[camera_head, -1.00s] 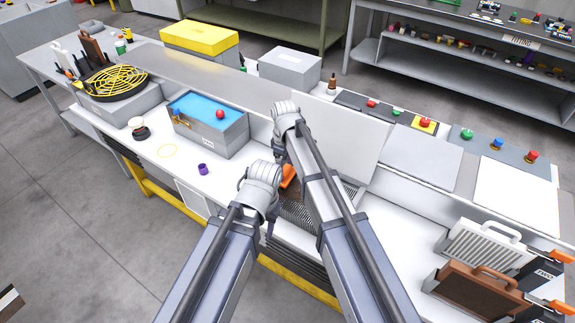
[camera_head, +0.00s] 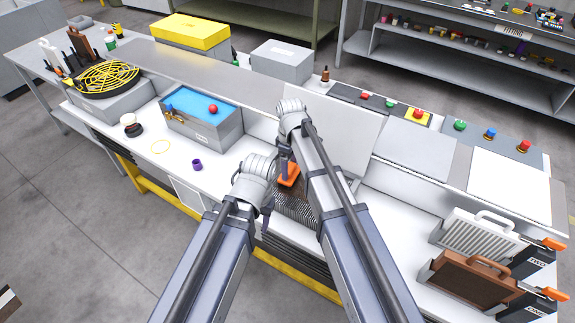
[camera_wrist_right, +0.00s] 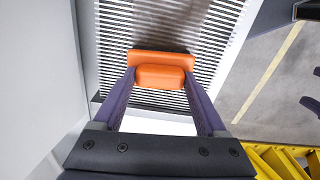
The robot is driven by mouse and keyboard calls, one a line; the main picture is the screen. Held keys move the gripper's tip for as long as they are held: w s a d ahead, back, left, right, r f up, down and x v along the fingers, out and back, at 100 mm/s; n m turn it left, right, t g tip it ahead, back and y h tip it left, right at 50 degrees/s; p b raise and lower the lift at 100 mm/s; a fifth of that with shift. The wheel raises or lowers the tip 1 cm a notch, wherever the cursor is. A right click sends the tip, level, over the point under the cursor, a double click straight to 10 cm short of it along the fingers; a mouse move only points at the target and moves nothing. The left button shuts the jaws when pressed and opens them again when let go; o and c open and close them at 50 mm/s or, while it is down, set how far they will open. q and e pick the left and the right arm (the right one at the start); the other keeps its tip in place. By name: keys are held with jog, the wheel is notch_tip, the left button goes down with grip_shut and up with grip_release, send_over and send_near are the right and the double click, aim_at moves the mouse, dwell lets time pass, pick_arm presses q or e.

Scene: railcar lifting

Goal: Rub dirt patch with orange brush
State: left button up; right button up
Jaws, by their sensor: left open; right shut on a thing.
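My right gripper (camera_wrist_right: 160,84) is shut on the orange brush (camera_wrist_right: 160,60), with one dark finger on each side of its block. The brush also shows in the head view (camera_head: 290,175), partly behind my right arm. It is over a ribbed metal grate (camera_wrist_right: 112,38); I cannot tell whether it touches. A brownish dirt patch (camera_wrist_right: 150,18) lies on the grate just beyond the brush, its near part perhaps hidden by it. My left gripper (camera_head: 264,222) is open and empty, left of and nearer than the brush in the head view.
A pale upright panel (camera_head: 335,130) stands behind the grate. Handled plates (camera_head: 470,280) are at right.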

jog(key=shift+s+d+f, duration=0.1)
jog(key=shift+s+d, duration=0.9)
jog(key=shift+d, duration=0.25)
jog(key=shift+d, duration=0.15)
jog(key=shift+s+d, duration=0.45)
jog(key=shift+d, duration=0.25)
jog(key=shift+s+d, duration=0.45)
jog(key=shift+d, duration=0.2)
jog(key=shift+s+d, duration=0.55)
jog(key=shift+d, duration=0.15)
jog(key=shift+s+d, duration=0.5)
jog(key=shift+d, duration=0.2)
jog(key=shift+d, duration=0.1)
